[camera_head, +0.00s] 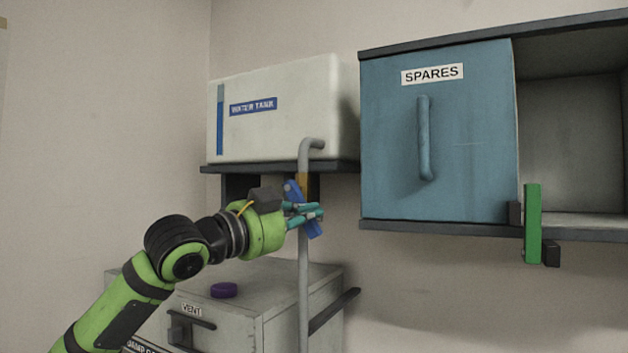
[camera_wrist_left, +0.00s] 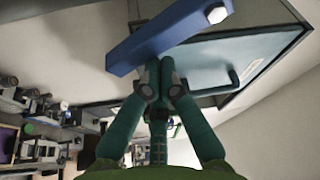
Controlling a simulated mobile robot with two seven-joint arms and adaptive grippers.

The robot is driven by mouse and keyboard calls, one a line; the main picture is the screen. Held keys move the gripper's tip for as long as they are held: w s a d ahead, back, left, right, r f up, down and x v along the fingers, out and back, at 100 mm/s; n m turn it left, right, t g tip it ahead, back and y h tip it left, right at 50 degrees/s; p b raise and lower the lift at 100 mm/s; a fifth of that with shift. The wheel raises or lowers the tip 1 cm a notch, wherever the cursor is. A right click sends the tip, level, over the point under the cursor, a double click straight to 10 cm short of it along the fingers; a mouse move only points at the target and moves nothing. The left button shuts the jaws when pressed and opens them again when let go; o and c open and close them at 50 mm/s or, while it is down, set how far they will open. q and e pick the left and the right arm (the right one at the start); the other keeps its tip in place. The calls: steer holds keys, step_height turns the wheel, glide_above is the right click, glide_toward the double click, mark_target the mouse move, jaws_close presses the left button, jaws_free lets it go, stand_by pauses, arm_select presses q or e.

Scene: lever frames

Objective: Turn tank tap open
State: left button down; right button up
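The tank tap's blue lever (camera_head: 313,229) is on the grey vertical pipe (camera_head: 304,270) below the white water tank (camera_head: 285,125). It is tilted, its upper end leaning left and its lower end right. My left gripper (camera_head: 318,212) is at the lever, its teal fingers covering the lever's middle. In the left wrist view the fingers (camera_wrist_left: 160,66) are drawn together at the edge of the blue lever (camera_wrist_left: 165,38). The lever does not clearly show between them, and I cannot tell whether they touch it. My right gripper is not in view.
A blue spares cupboard door (camera_head: 390,150) with a handle is right of the tank. A green lever (camera_head: 532,222) hangs at the shelf edge. A grey vent cabinet (camera_head: 255,300) carrying a purple disc (camera_head: 224,290) stands below. The wall at left is clear.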

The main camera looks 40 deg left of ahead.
arm_select(q)
steer(key=shift+s+a+f+m+b, duration=0.1)
steer(key=shift+a+f+m+b, duration=0.05)
steer(key=shift+a+f+b, duration=0.4)
steer(key=shift+s+a+f+m+b, duration=0.15)
steer(key=shift+a+f+b, duration=0.2)
steer(key=shift+a, duration=0.3)
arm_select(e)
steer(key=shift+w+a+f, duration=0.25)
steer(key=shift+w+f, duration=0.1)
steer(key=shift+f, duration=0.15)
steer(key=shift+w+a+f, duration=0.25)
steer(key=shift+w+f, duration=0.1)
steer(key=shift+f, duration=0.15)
arm_select(q)
steer(key=shift+a, duration=0.15)
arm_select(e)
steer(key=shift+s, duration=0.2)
arm_select(q)
steer(key=shift+w, duration=0.1)
